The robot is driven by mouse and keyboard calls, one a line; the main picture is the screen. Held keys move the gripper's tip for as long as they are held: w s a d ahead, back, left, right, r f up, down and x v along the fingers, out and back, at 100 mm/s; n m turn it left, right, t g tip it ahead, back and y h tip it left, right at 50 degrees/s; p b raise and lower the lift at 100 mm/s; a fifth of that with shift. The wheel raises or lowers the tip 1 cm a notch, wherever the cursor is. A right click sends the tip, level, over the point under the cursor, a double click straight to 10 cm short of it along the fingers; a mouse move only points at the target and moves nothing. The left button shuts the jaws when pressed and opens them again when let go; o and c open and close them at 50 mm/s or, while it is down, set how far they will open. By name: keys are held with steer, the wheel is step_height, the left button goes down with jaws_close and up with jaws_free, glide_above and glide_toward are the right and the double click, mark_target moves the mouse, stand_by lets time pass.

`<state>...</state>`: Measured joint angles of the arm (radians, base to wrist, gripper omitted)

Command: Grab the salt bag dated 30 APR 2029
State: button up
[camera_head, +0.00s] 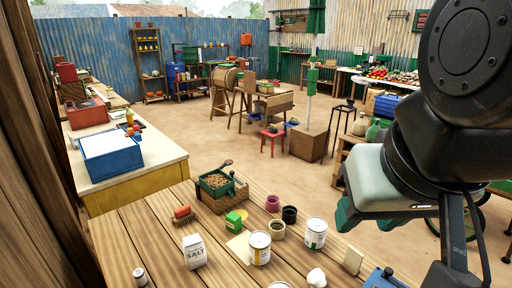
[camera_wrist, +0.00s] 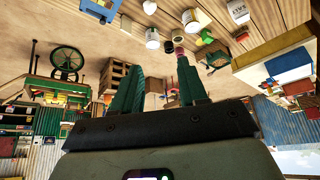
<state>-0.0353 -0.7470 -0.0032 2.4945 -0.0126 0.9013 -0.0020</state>
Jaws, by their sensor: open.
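A white bag labelled SALT (camera_head: 194,252) stands upright on the wooden table in the head view; its date is too small to read. It is the only salt bag I can make out. A white packet with dark print at the top edge of the wrist view (camera_wrist: 238,11) looks like the same bag. My gripper (camera_head: 348,217) hangs at the right of the head view, well to the right of the bag and apart from it. Its green fingers are spread in the wrist view (camera_wrist: 158,72), with nothing held between them.
A blue object (camera_head: 383,279) sits at the front right.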

steer(key=o, duration=1)
